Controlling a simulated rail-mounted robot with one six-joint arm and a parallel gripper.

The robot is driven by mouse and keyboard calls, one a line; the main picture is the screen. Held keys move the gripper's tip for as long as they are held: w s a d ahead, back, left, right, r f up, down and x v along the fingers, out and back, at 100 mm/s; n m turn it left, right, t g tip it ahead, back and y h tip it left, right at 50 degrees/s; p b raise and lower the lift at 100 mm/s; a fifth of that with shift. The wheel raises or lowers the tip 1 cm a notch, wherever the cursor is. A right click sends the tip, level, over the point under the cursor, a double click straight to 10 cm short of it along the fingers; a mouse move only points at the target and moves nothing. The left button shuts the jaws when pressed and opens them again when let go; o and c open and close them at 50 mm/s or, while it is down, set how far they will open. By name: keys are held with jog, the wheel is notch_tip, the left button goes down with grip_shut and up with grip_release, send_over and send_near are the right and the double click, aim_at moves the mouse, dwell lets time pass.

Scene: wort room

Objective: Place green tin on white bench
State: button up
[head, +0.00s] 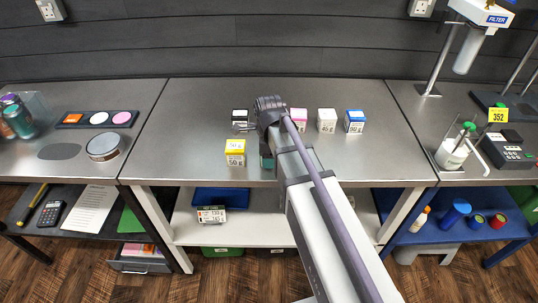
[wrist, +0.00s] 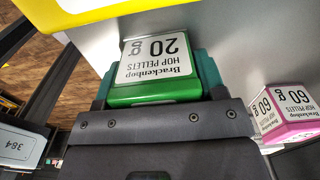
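The green tin (wrist: 155,92), labelled Brackenhop Hop Pellets 20 g, sits between the teal fingers of my gripper (wrist: 158,75) in the wrist view. The fingers appear to press both its sides. In the head view my forearm hides most of the gripper and tin; a small teal-green patch shows at the forearm's left edge, over the middle bench's front. That middle bench (head: 190,150) has a grey steel top, white legs and a white lower shelf (head: 258,234). I cannot tell whether the tin touches the bench top.
A yellow tin (head: 235,153) stands close left of my gripper. Black (head: 240,120), pink (head: 298,120), white (head: 327,121) and blue (head: 354,121) tins stand behind. The bench top is clear at left and right. A boxed item (head: 211,215) and blue tray (head: 219,197) occupy the lower shelf.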

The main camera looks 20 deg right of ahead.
jog(key=o, duration=0.4)
jog(key=shift+c, duration=0.2)
notch_tip(320, 180, up, 13)
jog(key=p, duration=1.2)
jog(key=shift+f+p, duration=0.1)
jog(key=shift+p, duration=0.25)
jog(key=shift+f, duration=0.1)
jog(key=shift+s+f+n, duration=0.1)
jog(key=shift+s+n, duration=0.35)
jog(key=shift+n, duration=0.15)
jog(key=s+n+b, duration=0.1)
jog(key=s+n, duration=1)
jog(key=n, duration=0.9)
jog(key=shift+s+f, duration=0.25)
jog(key=shift+f, duration=0.05)
